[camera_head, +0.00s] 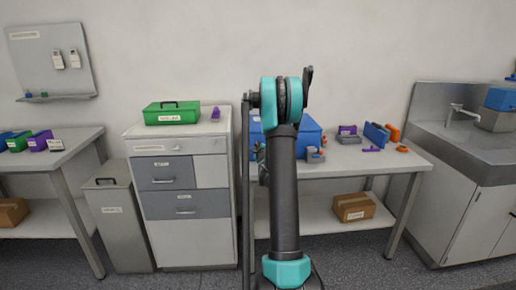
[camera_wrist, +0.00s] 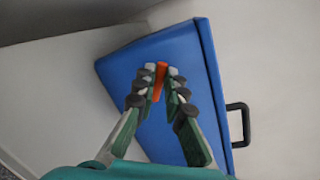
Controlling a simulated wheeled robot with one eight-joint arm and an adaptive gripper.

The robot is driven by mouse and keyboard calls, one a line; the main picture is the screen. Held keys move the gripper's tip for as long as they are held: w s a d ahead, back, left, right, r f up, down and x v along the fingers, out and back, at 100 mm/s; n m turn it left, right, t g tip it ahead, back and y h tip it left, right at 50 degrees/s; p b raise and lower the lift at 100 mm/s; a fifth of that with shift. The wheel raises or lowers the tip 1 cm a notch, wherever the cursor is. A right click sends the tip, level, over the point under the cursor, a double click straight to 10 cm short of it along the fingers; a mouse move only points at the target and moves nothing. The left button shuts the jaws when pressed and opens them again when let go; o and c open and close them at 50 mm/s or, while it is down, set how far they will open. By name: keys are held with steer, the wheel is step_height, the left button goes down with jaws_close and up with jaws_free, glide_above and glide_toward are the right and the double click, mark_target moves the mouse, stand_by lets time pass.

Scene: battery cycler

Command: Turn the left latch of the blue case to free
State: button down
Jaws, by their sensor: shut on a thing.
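The blue case (camera_head: 311,131) stands on the bench behind my arm in the head view, partly hidden by it. In the wrist view one blue face of the case (camera_wrist: 205,95) fills the middle, tilted, with a black handle (camera_wrist: 239,122) at its right edge. An orange latch (camera_wrist: 157,82) lies on that face. My gripper (camera_wrist: 159,76) is shut on the orange latch, with one finger on each side of it. The fingers hide part of the latch, and its exact turn is hard to read. In the head view my gripper is hidden behind my arm.
Small grey and blue items (camera_head: 315,155) stand right of the case, with purple and orange pieces farther along the bench (camera_head: 415,160). A green case (camera_head: 172,113) sits on the drawer cabinet (camera_head: 190,235) to the left. A sink counter (camera_head: 480,155) stands at right.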

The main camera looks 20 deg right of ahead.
steer(key=n, duration=0.1)
steer(key=n+h, duration=0.1)
steer(key=n, duration=0.3)
steer(key=shift+a+f+g+h, duration=0.2)
steer(key=shift+f+g+h, duration=0.1)
steer(key=shift+g, duration=0.1)
steer(key=shift+n, duration=0.4)
steer(key=c, duration=1.6)
jaws_free()
steer(key=v, duration=1.2)
